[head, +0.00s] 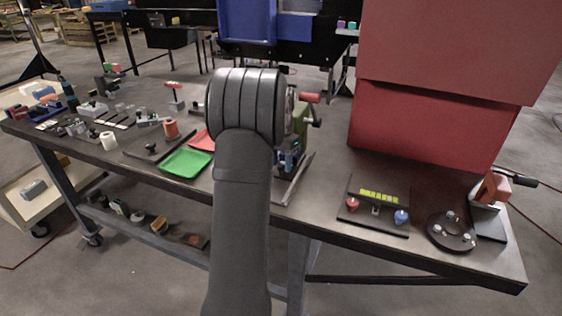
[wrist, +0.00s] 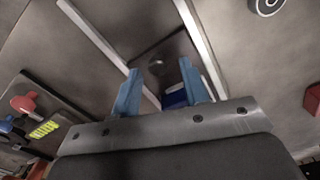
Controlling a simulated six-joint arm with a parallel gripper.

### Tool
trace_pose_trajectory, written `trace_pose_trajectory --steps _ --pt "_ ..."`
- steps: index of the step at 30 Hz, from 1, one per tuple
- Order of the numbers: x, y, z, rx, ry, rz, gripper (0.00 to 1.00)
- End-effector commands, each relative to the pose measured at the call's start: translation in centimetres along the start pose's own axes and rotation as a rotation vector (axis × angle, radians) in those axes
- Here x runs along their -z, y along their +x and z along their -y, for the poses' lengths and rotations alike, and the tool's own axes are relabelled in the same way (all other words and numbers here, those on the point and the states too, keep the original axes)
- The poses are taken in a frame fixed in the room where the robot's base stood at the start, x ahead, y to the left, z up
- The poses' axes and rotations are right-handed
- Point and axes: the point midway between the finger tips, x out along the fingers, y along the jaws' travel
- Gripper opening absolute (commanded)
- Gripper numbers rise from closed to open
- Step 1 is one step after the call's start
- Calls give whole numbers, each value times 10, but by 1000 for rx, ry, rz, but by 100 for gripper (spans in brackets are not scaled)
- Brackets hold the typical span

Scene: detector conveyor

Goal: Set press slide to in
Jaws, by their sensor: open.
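My gripper (wrist: 162,88) is open, with its two blue fingers apart in the wrist view. Between and beyond the fingers is a dark plate with a round knob (wrist: 157,66), flanked by two pale rails (wrist: 96,36). This may be the press slide, but I cannot be sure. A small blue and white piece (wrist: 175,97) shows between the fingers, partly hidden. In the head view, a green upright machine with a red handle (head: 310,97), possibly the press, stands behind my arm. My arm hides much of it, and contact cannot be told.
A panel with red and blue knobs (head: 376,205) and a round dark disc (head: 451,231) lie right on the table. A large red box (head: 430,130) stands behind them. A green tray (head: 186,163) and several small fixtures are left of my arm.

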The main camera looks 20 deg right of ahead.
Motion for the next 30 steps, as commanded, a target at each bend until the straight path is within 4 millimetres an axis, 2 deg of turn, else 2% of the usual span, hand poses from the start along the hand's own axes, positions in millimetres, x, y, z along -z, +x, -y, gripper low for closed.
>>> trace_pose_trajectory --steps 12,15,25,30 --pt "1 -61 0 2 0 -4 41" --pt "1 -70 0 2 0 -3 41" --pt "0 -74 0 1 0 -2 41" --pt "0 -69 0 0 0 0 41"
